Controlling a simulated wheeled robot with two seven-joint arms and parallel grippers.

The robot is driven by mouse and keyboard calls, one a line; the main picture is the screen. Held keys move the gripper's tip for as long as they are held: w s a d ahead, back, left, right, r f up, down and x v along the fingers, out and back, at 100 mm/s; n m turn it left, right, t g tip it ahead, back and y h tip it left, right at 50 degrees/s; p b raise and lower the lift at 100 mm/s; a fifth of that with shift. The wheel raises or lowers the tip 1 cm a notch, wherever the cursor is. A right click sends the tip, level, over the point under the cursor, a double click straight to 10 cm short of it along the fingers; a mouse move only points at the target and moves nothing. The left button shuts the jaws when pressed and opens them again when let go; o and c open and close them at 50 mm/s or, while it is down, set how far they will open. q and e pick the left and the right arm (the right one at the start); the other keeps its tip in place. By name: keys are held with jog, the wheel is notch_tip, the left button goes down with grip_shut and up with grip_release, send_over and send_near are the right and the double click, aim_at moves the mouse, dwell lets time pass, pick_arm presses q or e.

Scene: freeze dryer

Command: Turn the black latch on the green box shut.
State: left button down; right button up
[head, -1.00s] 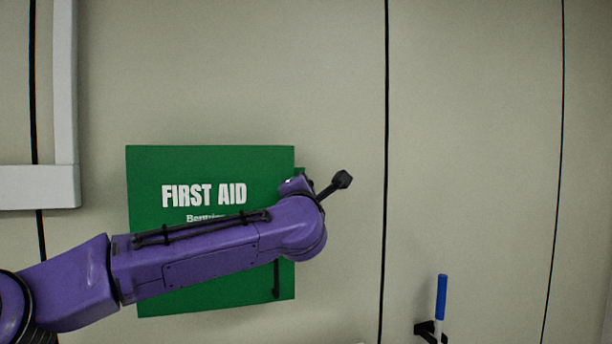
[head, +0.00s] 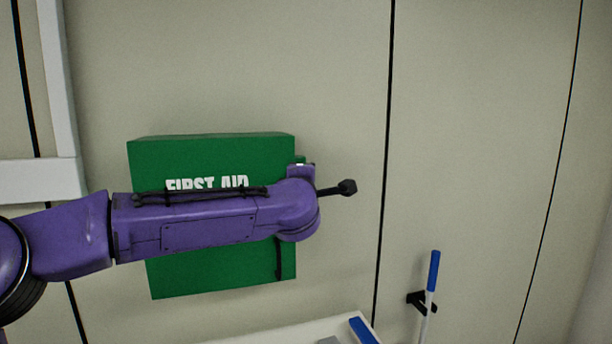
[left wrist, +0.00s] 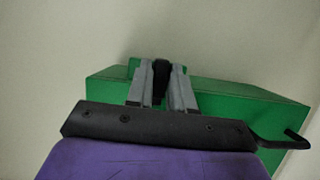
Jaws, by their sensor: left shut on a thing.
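The green box (head: 215,150), with white FIRST AID lettering, is on the pale wall in the head view; my purple left arm crosses its front. The box also shows in the left wrist view (left wrist: 245,105). There, the two grey fingers of my left gripper (left wrist: 162,90) are shut on the black latch (left wrist: 161,72), beside a small green tab at the box's edge. In the head view the fingers and this latch are hidden behind my wrist. A black bar (head: 279,262) shows low on the box front, near its right edge. My right gripper is not in view.
A blue-topped stick (head: 433,272) stands in a black wall holder (head: 420,303) at the lower right. A pale tray (head: 300,333) with a blue item (head: 362,330) shows at the bottom edge.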

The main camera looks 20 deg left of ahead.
pick_arm(q)
jog(key=c, duration=1.1)
grip_release()
jog(key=shift+d, duration=0.1)
jog(key=b+v, duration=0.5)
jog(key=v, duration=0.5)
jog(key=shift+s, duration=0.25)
